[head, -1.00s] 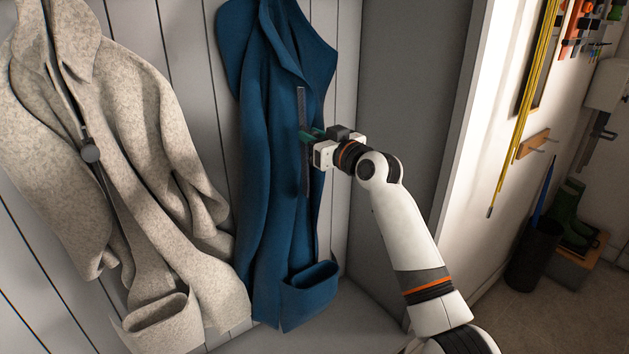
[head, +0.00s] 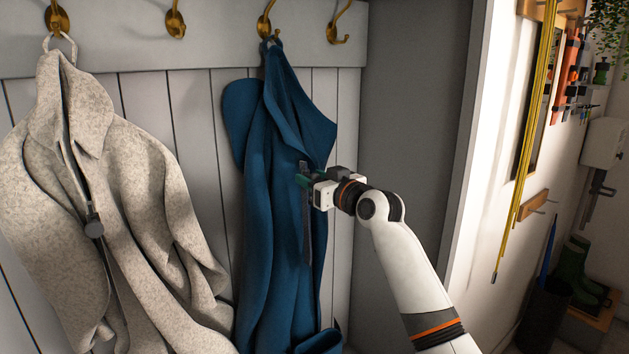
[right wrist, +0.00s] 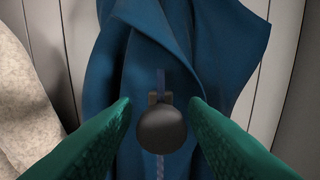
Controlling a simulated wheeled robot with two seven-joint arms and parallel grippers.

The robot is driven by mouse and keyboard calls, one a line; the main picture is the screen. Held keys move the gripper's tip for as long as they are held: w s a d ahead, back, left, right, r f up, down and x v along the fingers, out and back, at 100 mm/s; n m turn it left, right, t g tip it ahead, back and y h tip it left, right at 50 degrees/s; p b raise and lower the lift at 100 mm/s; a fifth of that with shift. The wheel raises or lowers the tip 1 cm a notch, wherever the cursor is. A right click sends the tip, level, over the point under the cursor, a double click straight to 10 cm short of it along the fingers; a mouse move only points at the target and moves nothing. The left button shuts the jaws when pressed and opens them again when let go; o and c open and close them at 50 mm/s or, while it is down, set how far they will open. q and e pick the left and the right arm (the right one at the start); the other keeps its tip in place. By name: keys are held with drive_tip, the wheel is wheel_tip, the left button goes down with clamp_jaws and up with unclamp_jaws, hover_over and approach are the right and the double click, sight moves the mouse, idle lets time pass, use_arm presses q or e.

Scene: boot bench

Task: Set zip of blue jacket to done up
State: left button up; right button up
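The blue jacket (head: 285,120) hangs from a brass hook, its collar folded open at the top. A dark zip strip (head: 307,240) runs down its front. My right gripper (head: 303,180) is near the strip's upper end. In the right wrist view, its green fingers (right wrist: 160,100) stand on either side of the dark round zip pull (right wrist: 165,130), with narrow gaps showing beside it. Light zip teeth (right wrist: 160,165) show below the pull, and a short blue-grey line (right wrist: 160,80) shows above it. My left gripper is out of view.
A beige jacket (head: 150,190) with its own zip hangs to the left. Brass hooks (head: 175,22) line the rail above. A grey side panel (head: 410,100) stands to the right. Yellow cords (head: 525,150) and green boots (head: 572,265) are farther right.

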drive_tip(key=shift+o, duration=0.2)
drive_tip(key=shift+s+d+f, duration=0.1)
drive_tip(key=shift+s+d, duration=0.05)
drive_tip(key=b+v, duration=0.4)
drive_tip(key=v, duration=0.7)
drive_tip(key=shift+s, duration=0.25)
drive_tip(key=shift+d, duration=0.1)
